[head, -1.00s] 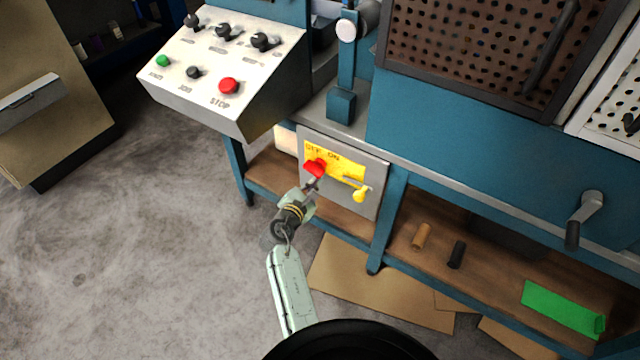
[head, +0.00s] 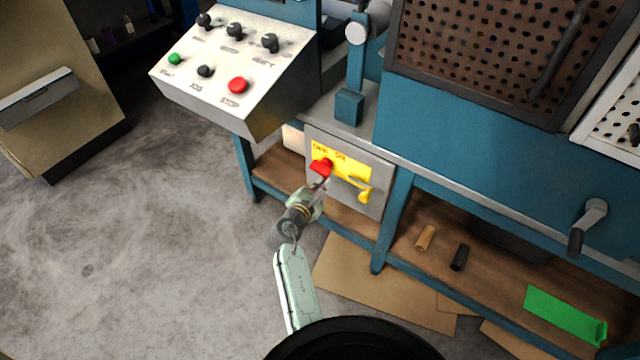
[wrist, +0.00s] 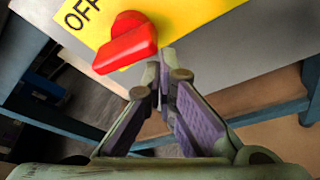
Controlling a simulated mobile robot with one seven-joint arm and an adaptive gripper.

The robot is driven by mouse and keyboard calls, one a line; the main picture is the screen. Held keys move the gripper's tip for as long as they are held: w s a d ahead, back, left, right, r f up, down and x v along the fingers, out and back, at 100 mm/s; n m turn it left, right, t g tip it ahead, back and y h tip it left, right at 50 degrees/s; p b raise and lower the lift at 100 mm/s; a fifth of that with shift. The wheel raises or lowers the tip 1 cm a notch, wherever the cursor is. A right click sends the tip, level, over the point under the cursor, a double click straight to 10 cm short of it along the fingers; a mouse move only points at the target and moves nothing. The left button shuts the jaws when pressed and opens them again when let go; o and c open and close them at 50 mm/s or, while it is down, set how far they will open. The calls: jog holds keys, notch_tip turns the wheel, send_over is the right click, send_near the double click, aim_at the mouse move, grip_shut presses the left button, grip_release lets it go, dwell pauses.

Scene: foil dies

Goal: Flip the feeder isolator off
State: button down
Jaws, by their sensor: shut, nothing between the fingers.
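The isolator is a grey box (head: 382,207) with a yellow plate (head: 352,172) and a red handle (head: 321,167), low on the blue bench frame. In the wrist view the red handle (wrist: 128,45) lies close to the black word OFF on the yellow plate (wrist: 195,14). My gripper (head: 320,187) is just below the handle in the head view. In the wrist view my gripper (wrist: 162,72) has its fingertips together and empty, just right of and below the handle. I cannot tell whether they touch it.
A yellow hanging piece (head: 365,192) is beside the handle on the box. A control panel (head: 210,95) with knobs and a red stop button (head: 238,86) juts out above left. A blue leg (head: 392,220) stands right of the box.

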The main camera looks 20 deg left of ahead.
dwell(0.7)
notch_tip(320, 180, down, 5)
jog(key=b, duration=0.4)
jog(key=s+a+r, duration=0.3)
jog(key=s+r, duration=0.1)
jog(key=s, duration=0.5)
jog(key=shift+r, duration=0.15)
